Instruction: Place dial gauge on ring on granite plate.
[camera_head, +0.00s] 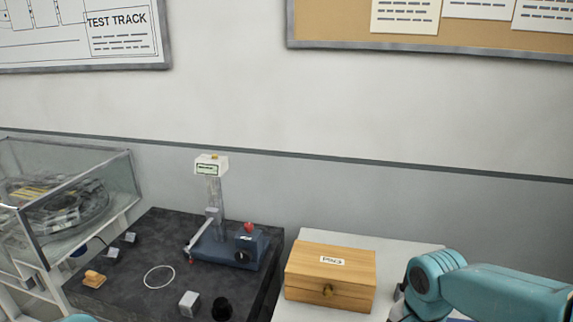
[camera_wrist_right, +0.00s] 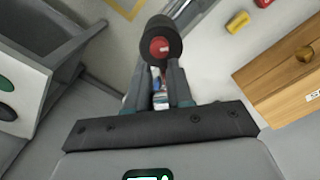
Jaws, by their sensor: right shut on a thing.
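The dark granite plate (camera_head: 130,252) lies at the lower left of the head view. A thin white ring (camera_head: 159,277) lies on its top, with nothing inside it. In the right wrist view my right gripper (camera_wrist_right: 161,80) is shut on a dark, round-bodied thing with a red end (camera_wrist_right: 160,42), probably the dial gauge; no dial face shows. In the head view my right arm stands at the lower right, right of the wooden box, and its gripper and held thing are not clearly visible. My left gripper is out of view.
A blue-based stand (camera_head: 225,250) with a column occupies the plate's back right. Metal blocks (camera_head: 189,303), a black knob-like piece (camera_head: 222,309) and a wooden piece (camera_head: 94,279) surround the ring. A wooden box (camera_head: 330,272) sits right of the plate; a glass case (camera_head: 75,200) stands left.

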